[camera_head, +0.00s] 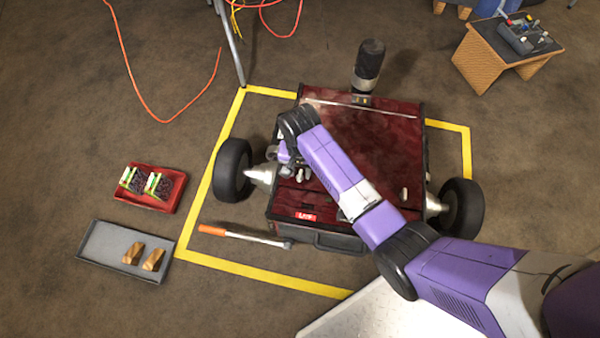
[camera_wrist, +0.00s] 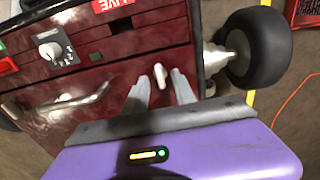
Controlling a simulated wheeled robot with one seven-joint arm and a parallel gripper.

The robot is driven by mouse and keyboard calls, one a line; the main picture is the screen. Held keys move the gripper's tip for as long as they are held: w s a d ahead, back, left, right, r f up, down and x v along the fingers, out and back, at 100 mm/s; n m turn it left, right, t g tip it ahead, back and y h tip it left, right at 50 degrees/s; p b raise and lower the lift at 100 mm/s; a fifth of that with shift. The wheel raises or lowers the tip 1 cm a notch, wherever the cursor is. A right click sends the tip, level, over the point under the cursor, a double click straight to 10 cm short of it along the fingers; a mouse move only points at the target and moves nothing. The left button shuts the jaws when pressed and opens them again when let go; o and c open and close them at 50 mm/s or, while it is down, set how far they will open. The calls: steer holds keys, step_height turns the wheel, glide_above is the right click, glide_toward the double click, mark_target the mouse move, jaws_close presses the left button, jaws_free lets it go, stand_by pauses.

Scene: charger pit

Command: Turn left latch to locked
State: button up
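The left latch, a small whitish handle (camera_wrist: 160,75), sits on the dark red top of the charger box (camera_head: 365,130). In the head view the latch (camera_head: 303,174) shows beside my wrist. My gripper (camera_wrist: 158,80) is open, with one grey finger on each side of the latch in the wrist view. I cannot tell whether either finger touches it. The latch points nearly along the fingers in that view. A second pale latch (camera_head: 404,194) stands at the right of the box.
Wheels (camera_head: 233,170) (camera_head: 462,207) flank the box. A dial (camera_wrist: 50,47) and a red LIVE label (camera_head: 305,217) are on it. A dark cylinder (camera_head: 369,65) stands behind. An orange-handled bar (camera_head: 245,237), a red tray (camera_head: 172,198) and a grey tray (camera_head: 95,240) lie left.

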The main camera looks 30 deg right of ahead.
steer(key=shift+f, duration=0.55)
jaws_close()
